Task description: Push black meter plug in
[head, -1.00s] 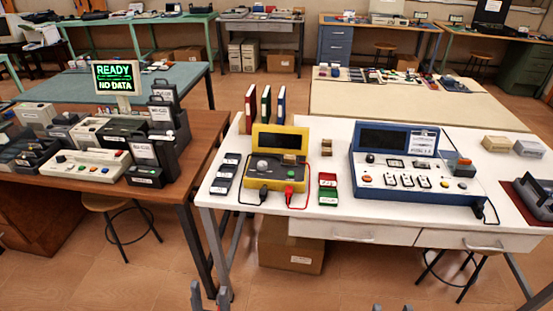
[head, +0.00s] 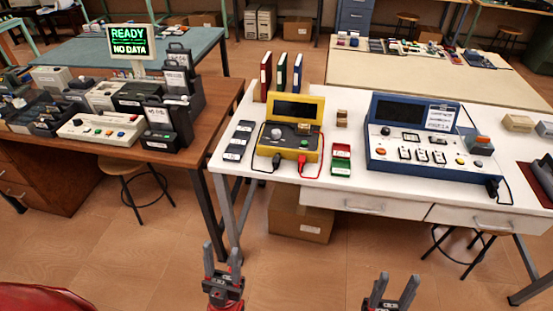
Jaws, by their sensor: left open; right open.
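The yellow meter (head: 289,130) stands on the white table, with a dark screen in its raised lid. The black meter plug (head: 276,162) is at the meter's front edge, left of the red plug (head: 302,165), on a black cable. I cannot tell how deep the black plug sits. My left gripper (head: 222,259) is open and empty, low in front of the table. My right gripper (head: 394,290) is open and empty, low at the bottom edge. Both are well apart from the meter.
A blue console (head: 425,140) stands right of the meter on the white table (head: 335,188). Red and green boxes (head: 341,160) lie between them. Dark switch blocks (head: 238,141) lie left of the meter. A stool (head: 140,185) stands beneath the brown desk (head: 215,120).

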